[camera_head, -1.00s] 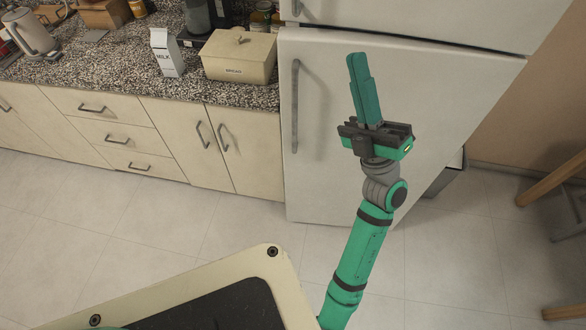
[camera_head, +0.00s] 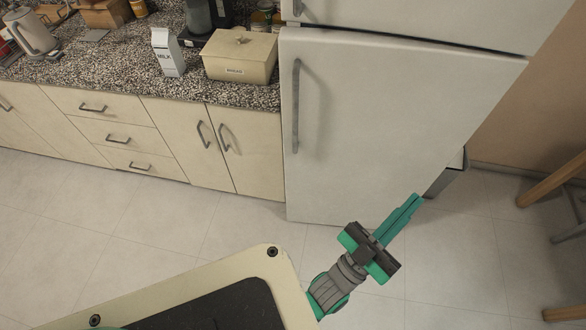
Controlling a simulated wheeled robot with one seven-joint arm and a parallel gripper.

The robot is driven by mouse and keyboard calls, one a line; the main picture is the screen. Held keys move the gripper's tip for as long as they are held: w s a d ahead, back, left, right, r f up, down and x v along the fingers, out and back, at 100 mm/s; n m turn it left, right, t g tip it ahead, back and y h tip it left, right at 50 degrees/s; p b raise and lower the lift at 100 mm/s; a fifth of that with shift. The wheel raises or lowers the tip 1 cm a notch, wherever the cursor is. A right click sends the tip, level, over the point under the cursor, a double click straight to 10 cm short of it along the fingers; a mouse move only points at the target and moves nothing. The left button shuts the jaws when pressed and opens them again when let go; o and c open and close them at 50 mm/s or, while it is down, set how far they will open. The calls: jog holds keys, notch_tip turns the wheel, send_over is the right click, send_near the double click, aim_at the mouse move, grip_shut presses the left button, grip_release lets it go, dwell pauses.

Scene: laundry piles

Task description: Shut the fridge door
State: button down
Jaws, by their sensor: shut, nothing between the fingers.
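The fridge (camera_head: 390,120) is white, with a large lower door and a smaller upper door (camera_head: 440,18). The lower door has a grey vertical handle (camera_head: 296,107) at its left edge. A thin dark line runs between the two doors. Both doors look closed or nearly so; from this angle I cannot tell exactly. My gripper (camera_head: 417,200) is green and dark grey, shut and empty. It is low in front of the fridge's bottom right, pointing up and right. Whether it touches the fridge is unclear.
Left of the fridge is a cabinet run with a speckled counter (camera_head: 105,70). On it are a milk carton (camera_head: 167,52), a bread box (camera_head: 240,57) and a kettle (camera_head: 32,32). A wooden stool or chair (camera_head: 552,180) stands at the right edge. The tiled floor (camera_head: 130,215) is clear.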

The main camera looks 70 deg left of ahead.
jog(key=s+d+f+m+g+h, duration=0.25)
jog(key=s+d+f, duration=0.25)
jog(key=f, duration=0.4)
jog(key=s+d+f+m+g+h, duration=0.25)
jog(key=s+d+f+g, duration=0.2)
jog(key=f, duration=0.45)
jog(key=m+g+y, duration=0.5)
jog(key=g+y, duration=0.4)
jog(key=y, duration=0.4)
send_near(294, 161)
jog(key=x, duration=0.5)
jog(key=shift+w+a+r, duration=0.2)
jog(key=shift+a+r, duration=0.05)
jog(key=shift+a, duration=0.15)
jog(key=shift+w+a, duration=0.2)
jog(key=shift+w, duration=0.05)
